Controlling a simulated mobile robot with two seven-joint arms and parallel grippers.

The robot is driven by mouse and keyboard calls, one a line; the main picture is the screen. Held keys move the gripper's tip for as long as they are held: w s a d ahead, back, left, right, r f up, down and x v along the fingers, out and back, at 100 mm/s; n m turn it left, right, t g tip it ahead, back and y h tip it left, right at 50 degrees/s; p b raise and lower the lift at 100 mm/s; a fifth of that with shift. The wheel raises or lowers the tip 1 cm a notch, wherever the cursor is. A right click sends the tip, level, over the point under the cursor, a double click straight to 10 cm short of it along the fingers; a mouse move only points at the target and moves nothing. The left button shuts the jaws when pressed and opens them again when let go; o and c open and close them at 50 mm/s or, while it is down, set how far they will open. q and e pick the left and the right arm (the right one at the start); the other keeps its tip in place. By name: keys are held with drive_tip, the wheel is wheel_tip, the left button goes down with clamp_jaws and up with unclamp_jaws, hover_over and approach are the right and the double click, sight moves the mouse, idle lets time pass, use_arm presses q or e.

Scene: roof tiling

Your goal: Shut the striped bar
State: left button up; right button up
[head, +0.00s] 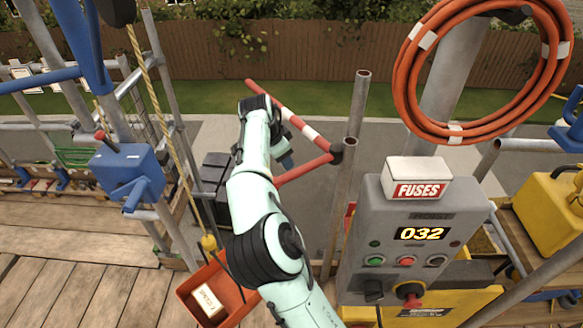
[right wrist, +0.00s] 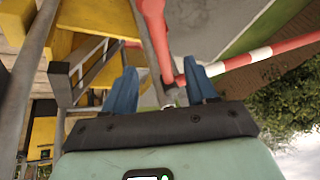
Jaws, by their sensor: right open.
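The striped bar (head: 297,123), red with white bands, runs from the upper left down to a dark joint on a grey upright post. A plain red lower bar (head: 304,169) meets the same joint. The striped bar also shows at the right of the right wrist view (right wrist: 262,53). My right gripper (head: 287,160) is beside the striped bar, its blue fingers partly hidden by the wrist. In the right wrist view, the jaws (right wrist: 163,84) are open, and a red bar (right wrist: 157,35) shows between and beyond them. Contact cannot be told. My left gripper is not in view.
A grey hoist box (head: 410,235) with a FUSES box (head: 415,181) on top stands right of my arm. An orange hose coil (head: 408,90) hangs above it. A red bin (head: 218,290) and a rope (head: 160,100) are at left. Wooden boards cover the lower left.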

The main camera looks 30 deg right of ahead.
sight(292, 173)
drive_tip(key=x, duration=1.2)
drive_tip(key=shift+f, duration=0.25)
drive_tip(key=shift+s, duration=0.1)
clamp_jaws()
